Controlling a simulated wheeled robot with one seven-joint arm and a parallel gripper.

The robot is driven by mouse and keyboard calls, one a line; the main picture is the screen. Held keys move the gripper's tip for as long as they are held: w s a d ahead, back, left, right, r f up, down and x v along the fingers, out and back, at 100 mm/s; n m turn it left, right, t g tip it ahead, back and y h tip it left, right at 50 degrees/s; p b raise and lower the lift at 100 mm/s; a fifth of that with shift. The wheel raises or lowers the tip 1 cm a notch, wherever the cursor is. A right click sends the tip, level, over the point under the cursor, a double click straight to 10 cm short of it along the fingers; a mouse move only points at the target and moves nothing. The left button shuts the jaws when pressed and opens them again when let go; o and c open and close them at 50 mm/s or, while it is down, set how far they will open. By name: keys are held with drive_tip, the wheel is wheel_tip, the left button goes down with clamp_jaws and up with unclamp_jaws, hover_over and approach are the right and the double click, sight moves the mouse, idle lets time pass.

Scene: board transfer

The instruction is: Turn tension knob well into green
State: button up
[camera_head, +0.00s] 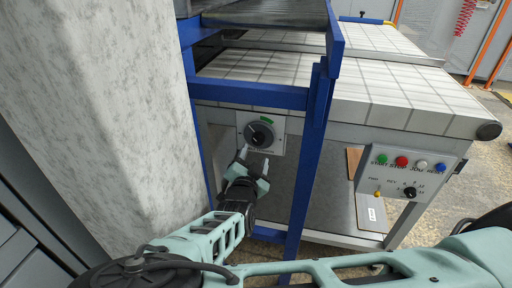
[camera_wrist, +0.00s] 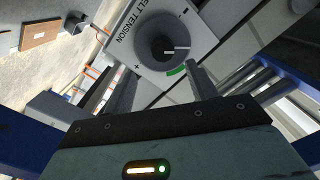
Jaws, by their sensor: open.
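The tension knob (camera_head: 258,133) is a round dark knob on a pale plate on the side of the conveyor. A green arc (camera_head: 268,119) lies just above it. In the wrist view the knob (camera_wrist: 155,36) shows a white mark toward its right side, apart from the green arc (camera_wrist: 177,71) at its lower right. The mark's exact angle is hard to read. My gripper (camera_head: 256,157) is open and empty, just below and in front of the knob. In the wrist view its two fingers (camera_wrist: 164,72) are spread on either side, short of the knob, with no contact visible.
A blue frame post (camera_head: 308,150) stands close to the right of the knob, and a pale mottled column (camera_head: 125,100) on the left. A button panel (camera_head: 408,178) hangs on the conveyor (camera_head: 400,112) further right.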

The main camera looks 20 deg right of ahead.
sight(258, 142)
drive_tip(key=shift+n, duration=0.4)
drive_tip(key=shift+a+x, duration=0.2)
drive_tip(key=shift+x, duration=3.5)
drive_tip(key=shift+w, duration=0.1)
drive_tip(key=c, duration=1)
